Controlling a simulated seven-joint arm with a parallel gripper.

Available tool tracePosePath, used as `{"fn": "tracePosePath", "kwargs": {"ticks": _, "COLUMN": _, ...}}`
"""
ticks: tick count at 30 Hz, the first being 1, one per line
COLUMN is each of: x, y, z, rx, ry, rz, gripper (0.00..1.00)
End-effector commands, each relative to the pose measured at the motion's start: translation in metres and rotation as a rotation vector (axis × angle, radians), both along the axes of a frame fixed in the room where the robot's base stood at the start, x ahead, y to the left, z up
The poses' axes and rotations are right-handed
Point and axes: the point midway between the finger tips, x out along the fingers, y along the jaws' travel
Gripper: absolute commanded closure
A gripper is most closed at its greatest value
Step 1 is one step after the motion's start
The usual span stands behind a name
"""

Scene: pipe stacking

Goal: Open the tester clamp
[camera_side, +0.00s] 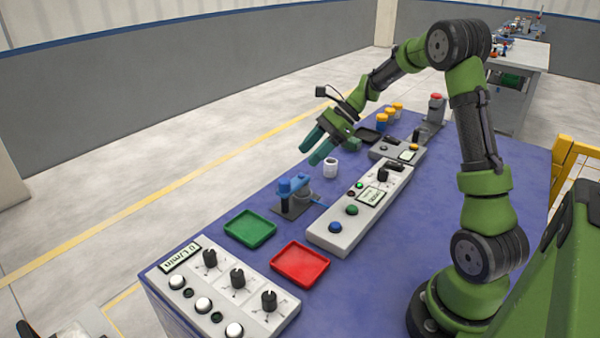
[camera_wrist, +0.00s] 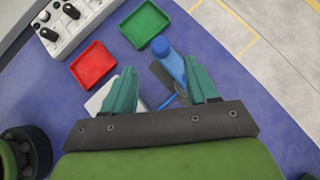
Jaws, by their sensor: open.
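The tester clamp (camera_side: 293,188) has a blue upper part on a dark base and stands on the table beside the green tray. In the wrist view the blue clamp part (camera_wrist: 168,62) shows between my fingers, nearer the right one, which partly overlaps its surroundings. My gripper (camera_side: 311,153) has two teal fingers, spread apart with nothing between them. In the wrist view my gripper (camera_wrist: 160,68) shows both fingers open.
A green tray (camera_side: 250,229) and a red tray (camera_side: 300,264) lie near the clamp. A grey control panel (camera_side: 345,230) runs beside it, and a knobbed panel (camera_side: 225,290) stands at the front. A small white cylinder (camera_side: 330,168) stands below my gripper. Yellow-topped containers (camera_side: 389,113) stand farther back.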

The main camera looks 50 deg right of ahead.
Motion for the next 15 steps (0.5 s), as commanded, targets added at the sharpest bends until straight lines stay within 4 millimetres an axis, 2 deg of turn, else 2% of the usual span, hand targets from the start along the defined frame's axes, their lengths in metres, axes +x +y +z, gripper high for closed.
{"fn": "tracePosePath", "kwargs": {"ticks": 9, "x": 0.027, "y": 0.042, "z": -0.049, "rx": 0.001, "ry": 0.002, "rz": 0.004, "gripper": 0.42}}
{"fn": "tracePosePath", "kwargs": {"ticks": 15, "x": 0.038, "y": 0.058, "z": -0.07, "rx": -0.001, "ry": 0.001, "rz": 0.003, "gripper": 0.42}}
